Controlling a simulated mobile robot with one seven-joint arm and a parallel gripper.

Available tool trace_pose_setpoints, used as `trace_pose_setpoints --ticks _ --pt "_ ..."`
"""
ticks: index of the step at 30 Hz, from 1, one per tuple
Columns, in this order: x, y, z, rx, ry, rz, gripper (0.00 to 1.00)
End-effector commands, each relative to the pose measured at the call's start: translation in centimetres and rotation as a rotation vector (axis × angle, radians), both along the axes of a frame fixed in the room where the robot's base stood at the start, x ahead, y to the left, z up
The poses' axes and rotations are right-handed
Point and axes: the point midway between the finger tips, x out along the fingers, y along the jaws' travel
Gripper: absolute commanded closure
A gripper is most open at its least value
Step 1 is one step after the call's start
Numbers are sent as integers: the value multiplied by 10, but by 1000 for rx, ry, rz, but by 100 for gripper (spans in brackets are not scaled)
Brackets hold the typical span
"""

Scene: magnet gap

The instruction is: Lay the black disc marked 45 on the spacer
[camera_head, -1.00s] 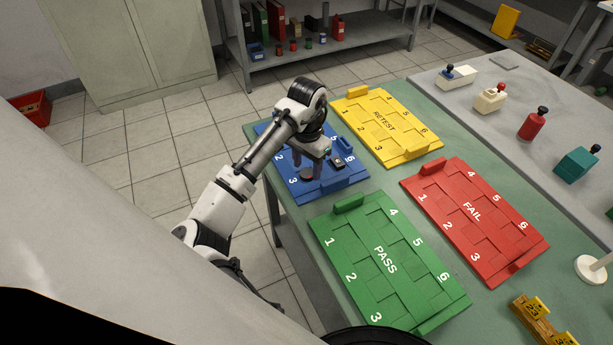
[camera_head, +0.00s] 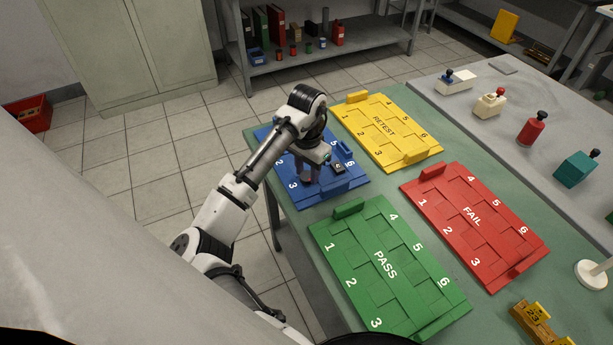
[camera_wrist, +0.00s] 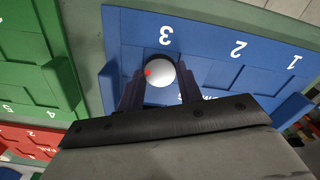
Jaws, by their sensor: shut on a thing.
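My gripper (camera_head: 311,178) is over the blue tray (camera_head: 350,189), near its slot 3. In the wrist view, its two dark fingers (camera_wrist: 158,92) are shut on a round silver disc (camera_wrist: 163,90) with a red dot on its left edge. The held disc is close above or on the tray; I cannot tell which. A small dark piece with a pale top (camera_head: 338,167) lies on the blue tray, right of the gripper. I cannot read any mark on it. I cannot make out a disc marked 45 or the spacer.
The green PASS tray (camera_head: 372,230), red FAIL tray (camera_head: 470,205) and yellow RETEST tray (camera_head: 380,118) lie close by, with empty-looking slots. Handled pieces, including a red one (camera_head: 533,128), stand on the grey bench. A wooden stand with yellow number tags (camera_head: 533,318) is at the lower right.

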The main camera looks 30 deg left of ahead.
Motion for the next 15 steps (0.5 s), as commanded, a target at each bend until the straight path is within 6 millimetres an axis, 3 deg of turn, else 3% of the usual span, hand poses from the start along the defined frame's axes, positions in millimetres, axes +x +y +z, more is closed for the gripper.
trace_pose_setpoints --ticks 15 --pt "0 -1 43 0 0 0 85"
